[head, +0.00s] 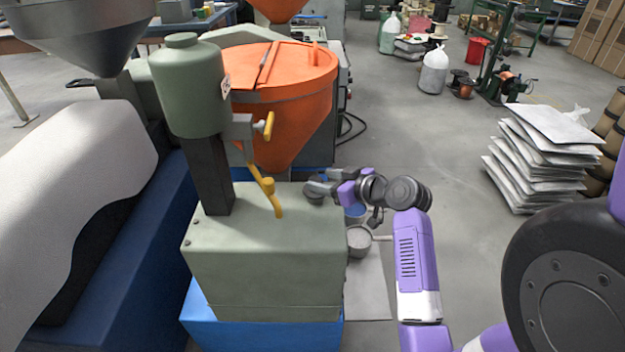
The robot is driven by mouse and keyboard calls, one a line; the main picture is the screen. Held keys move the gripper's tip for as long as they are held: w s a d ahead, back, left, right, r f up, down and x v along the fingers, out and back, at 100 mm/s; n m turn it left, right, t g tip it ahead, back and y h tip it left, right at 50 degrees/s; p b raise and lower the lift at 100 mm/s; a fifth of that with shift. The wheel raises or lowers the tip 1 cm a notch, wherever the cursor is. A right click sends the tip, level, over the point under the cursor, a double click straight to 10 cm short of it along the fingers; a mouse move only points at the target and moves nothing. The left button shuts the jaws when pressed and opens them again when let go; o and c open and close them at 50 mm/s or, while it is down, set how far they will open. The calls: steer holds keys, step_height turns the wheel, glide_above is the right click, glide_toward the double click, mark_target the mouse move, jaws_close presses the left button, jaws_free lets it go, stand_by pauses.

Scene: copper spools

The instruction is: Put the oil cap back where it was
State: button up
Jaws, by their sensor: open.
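I cannot surely pick out a loose oil cap. A green oil tank (188,95) stands on a dark post on the green machine box (265,265), with a rounded green lid (181,40) on its top.
An orange hopper (285,100) stands close behind the box. Stacked grey sacks (540,160) stand at the right. The floor between is clear.

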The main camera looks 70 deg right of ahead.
steer(key=shift+v, duration=2.75)
steer(key=s+d+r+m+h, duration=0.2)
steer(key=d+r+m+h, duration=0.2)
steer(key=d, duration=0.1)
steer(key=s+a+f+n+t, duration=0.1)
steer(key=a+f+n+t, duration=0.15)
steer(key=a, duration=2.55)
steer(key=s+a+f+n+y, duration=0.1)
steer(key=s+a+n+y, duration=0.2)
steer(key=a, duration=0.5)
steer(key=s+a+f+n+y, duration=0.2)
steer(key=s+a+n+y, duration=0.1)
steer(key=s+a+y, duration=0.3)
steer(key=shift+s+a, duration=0.55)
steer(key=shift+a, duration=0.6)
